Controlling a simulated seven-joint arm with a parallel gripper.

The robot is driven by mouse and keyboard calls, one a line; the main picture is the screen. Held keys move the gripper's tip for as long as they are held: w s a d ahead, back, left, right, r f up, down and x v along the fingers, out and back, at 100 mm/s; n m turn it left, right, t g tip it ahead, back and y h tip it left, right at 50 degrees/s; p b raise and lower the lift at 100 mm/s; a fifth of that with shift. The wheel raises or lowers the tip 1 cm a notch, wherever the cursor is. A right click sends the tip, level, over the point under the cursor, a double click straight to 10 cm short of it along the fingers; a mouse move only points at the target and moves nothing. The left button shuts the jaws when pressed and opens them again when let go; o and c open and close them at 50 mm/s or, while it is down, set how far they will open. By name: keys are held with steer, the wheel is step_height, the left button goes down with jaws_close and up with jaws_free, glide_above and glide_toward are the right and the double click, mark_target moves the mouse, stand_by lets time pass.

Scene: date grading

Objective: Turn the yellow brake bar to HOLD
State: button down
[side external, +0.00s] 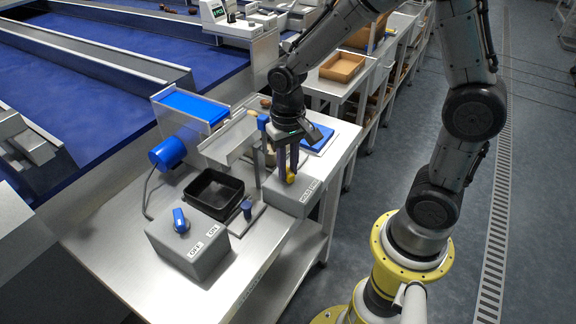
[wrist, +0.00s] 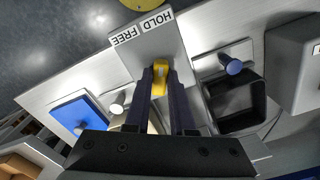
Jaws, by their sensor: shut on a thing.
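The yellow brake bar (wrist: 161,78) sits on a grey box (wrist: 127,62) whose labels read HOLD and FREE. In the side external view the bar (side external: 290,178) is a small yellow patch below my fingers, and the box (side external: 299,199) is at the bench's right edge. My gripper (wrist: 160,88) is shut on the bar, one dark finger on each side of it. In the side external view my gripper (side external: 287,168) points down onto the box. The fingers hide part of the bar, and I cannot tell exactly which label it points to.
A black bin (side external: 214,193) stands left of the brake box. In front of the bin is a grey switch box (side external: 190,243) with a blue knob and OFF and ON labels. A blue-handled post (side external: 246,209) stands between them. A blue pad (side external: 318,139) lies behind my gripper.

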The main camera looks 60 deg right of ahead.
mark_target(288, 171)
steer(key=shift+r+m, duration=0.1)
steer(key=shift+m, duration=0.2)
steer(key=c, duration=0.8)
jaws_free()
steer(key=shift+o, duration=0.2)
step_height(288, 171, up, 14)
